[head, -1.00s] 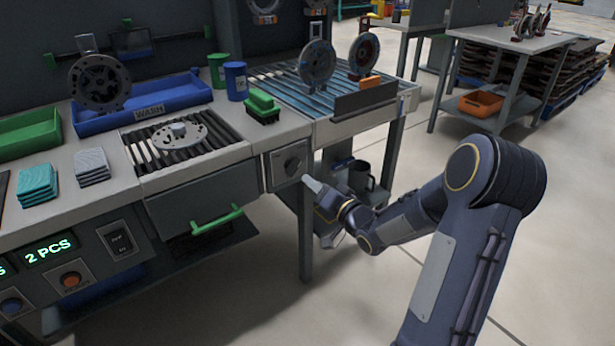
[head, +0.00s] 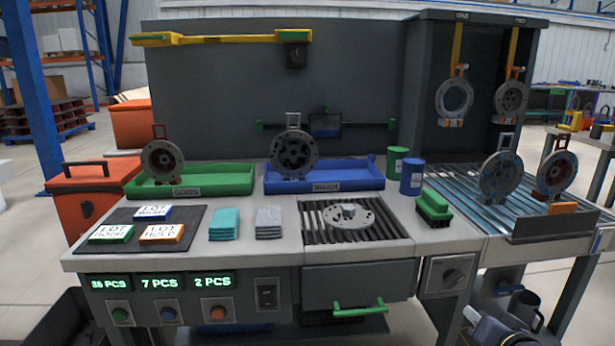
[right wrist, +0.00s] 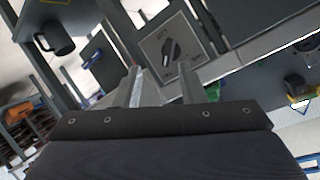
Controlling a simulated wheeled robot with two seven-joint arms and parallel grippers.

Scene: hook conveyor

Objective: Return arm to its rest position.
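My right gripper (right wrist: 158,85) shows in the right wrist view with its two fingers apart and nothing between them. In the head view only a bit of my right arm (head: 500,332) shows at the bottom right, below and right of the same rotary knob (head: 453,275). The rest of that arm is cut off by the frame. My left arm and gripper are not in view.
The workbench holds a green tray (head: 215,187), a blue tray (head: 365,180), a slatted grate with a flange (head: 345,214) and a green brush (head: 434,207). A green drawer handle (head: 360,308) sticks out in front. A dark mug (head: 524,310) stands under the conveyor (head: 470,205).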

